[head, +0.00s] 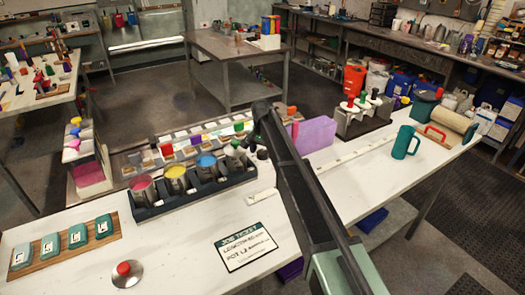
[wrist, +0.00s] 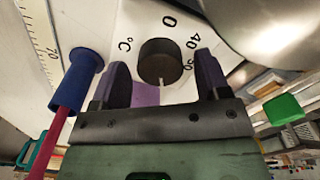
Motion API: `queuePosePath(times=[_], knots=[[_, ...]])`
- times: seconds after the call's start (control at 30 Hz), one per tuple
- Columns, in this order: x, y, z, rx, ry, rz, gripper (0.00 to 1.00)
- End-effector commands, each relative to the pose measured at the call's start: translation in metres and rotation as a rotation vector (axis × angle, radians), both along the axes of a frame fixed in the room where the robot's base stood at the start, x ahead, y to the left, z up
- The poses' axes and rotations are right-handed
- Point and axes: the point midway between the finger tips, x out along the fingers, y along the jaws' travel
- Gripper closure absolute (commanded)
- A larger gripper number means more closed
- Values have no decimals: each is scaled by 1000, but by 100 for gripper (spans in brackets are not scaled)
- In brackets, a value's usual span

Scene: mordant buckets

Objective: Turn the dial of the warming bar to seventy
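The warming bar (head: 185,200) is a long dark rack with metal buckets on the white bench in the head view. Its dial (wrist: 158,60) is a round black knob on a white face in the wrist view. A pale mark on the knob points down the picture, towards my gripper's palm. The face shows °C, 0, 40 and a partly covered 50. I see no seventy on this face; its lower part is hidden. My gripper (wrist: 160,66) is open, a finger on each side of the knob with small gaps. The dial is not clear in the head view.
A metal bucket (wrist: 275,28) is close at the upper right of the wrist view. A blue-capped red handle (wrist: 82,80) is close beside the left finger. The bench front, around the job ticket (head: 246,247), has free room.

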Motion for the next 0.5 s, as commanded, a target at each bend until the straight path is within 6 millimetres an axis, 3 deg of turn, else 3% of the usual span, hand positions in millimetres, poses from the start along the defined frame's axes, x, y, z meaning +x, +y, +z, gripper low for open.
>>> queuePosePath(times=[0.3, 0.5], knots=[[1, 0, 4, 1, -1, 0, 29], [1, 0, 36, 1, -1, 0, 29]])
